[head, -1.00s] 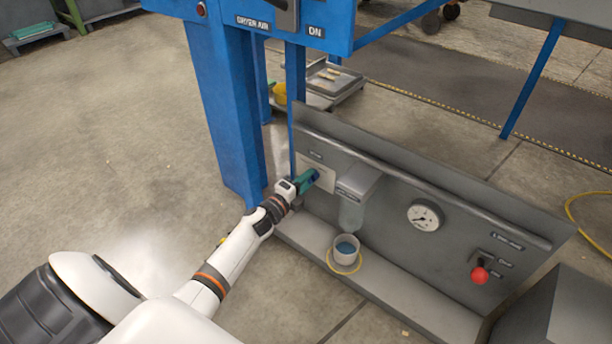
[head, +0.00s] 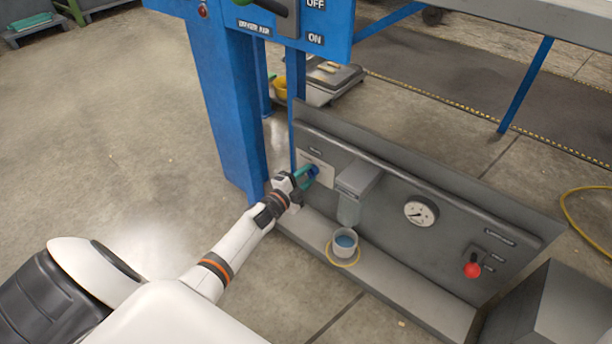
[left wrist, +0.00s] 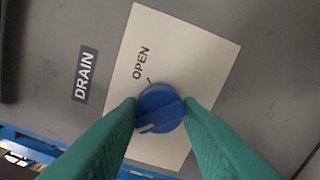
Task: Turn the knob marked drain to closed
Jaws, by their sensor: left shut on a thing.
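The blue drain knob (left wrist: 160,108) sits on a cream plate (left wrist: 205,55) marked OPEN, beside a DRAIN label (left wrist: 86,74), in the left wrist view. The knob's pale pointer line lies at its lower left, turned away from the OPEN word and its tick. Any closed mark is hidden or out of view. My left gripper (left wrist: 160,112) has its green fingers on both sides of the knob, shut on it. In the head view the left gripper (head: 308,175) is at the knob (head: 313,171) on the grey panel's left end. My right gripper is not in view.
The grey panel (head: 400,225) also carries a filter housing (head: 358,180), a gauge (head: 420,212) and a red-knobbed lever (head: 472,270). A cup (head: 343,246) of blue liquid stands on its ledge. A blue post (head: 222,110) rises behind my left forearm.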

